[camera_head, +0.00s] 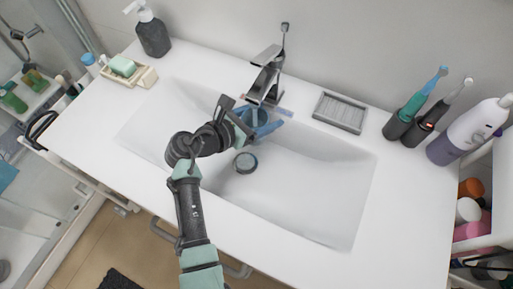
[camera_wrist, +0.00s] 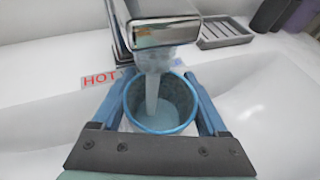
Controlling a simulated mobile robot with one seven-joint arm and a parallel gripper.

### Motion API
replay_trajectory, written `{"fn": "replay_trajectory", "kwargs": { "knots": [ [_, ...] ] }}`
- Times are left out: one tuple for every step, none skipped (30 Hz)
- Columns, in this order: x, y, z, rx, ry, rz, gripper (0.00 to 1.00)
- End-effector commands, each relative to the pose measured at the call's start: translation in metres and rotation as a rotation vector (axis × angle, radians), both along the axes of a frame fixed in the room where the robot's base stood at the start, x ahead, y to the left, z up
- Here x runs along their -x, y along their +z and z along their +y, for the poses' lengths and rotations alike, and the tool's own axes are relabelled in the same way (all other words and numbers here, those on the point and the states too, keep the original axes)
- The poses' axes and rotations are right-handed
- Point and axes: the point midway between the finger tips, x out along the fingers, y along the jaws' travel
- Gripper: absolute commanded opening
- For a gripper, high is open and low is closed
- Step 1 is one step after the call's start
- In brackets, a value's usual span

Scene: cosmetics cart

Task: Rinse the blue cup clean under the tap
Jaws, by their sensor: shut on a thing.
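The blue cup (camera_wrist: 165,128) is upright under the spout of the tap (camera_wrist: 160,30) in the wrist view. A stream of water runs from the tap into the cup, and there is liquid at its bottom. My gripper (camera_wrist: 160,112) is shut on the cup, with one blue finger on each side of it. In the head view, my gripper (camera_head: 259,123) is over the back of the sink (camera_head: 310,185), below the tap (camera_head: 266,75). The cup (camera_head: 255,117) is partly hidden there by the gripper.
A grey ridged soap dish (camera_head: 340,112) lies right of the tap. Electric toothbrushes (camera_head: 405,112) and a white-purple bottle (camera_head: 472,132) stand at the right. A dark soap dispenser (camera_head: 152,35) and a green soap bar (camera_head: 122,66) are at the left. The drain (camera_head: 245,162) is clear.

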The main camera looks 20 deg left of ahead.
Motion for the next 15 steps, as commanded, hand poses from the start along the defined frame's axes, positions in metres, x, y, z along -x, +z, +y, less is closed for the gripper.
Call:
{"fn": "replay_trajectory", "kwargs": {
  "knots": [
    [0.000,0.000,0.000,0.000,0.000,-0.001,0.13],
    [0.000,0.000,0.000,0.000,0.000,-0.001,0.13],
    [0.000,0.001,0.000,0.000,0.000,-0.001,0.13],
    [0.000,0.001,0.000,0.000,0.000,-0.001,0.13],
    [0.000,0.001,0.000,0.000,0.000,-0.001,0.13],
    [0.000,0.001,0.000,0.000,0.000,-0.001,0.13],
    [0.000,0.001,0.000,0.000,0.000,-0.001,0.13],
    [0.000,0.001,0.000,0.000,0.000,-0.001,0.13],
    [0.001,0.001,0.000,0.000,0.000,-0.001,0.13],
    [0.002,0.002,-0.001,0.001,0.000,-0.001,0.13],
    [0.003,0.002,-0.002,0.001,0.000,-0.001,0.13],
    [0.007,0.004,-0.003,0.002,0.001,0.000,0.13],
    [0.010,0.004,-0.005,0.003,0.000,0.001,0.13],
    [0.014,0.005,-0.007,0.003,0.000,0.001,0.13],
    [0.019,0.005,-0.009,0.003,0.002,0.002,0.13]
  ]
}}
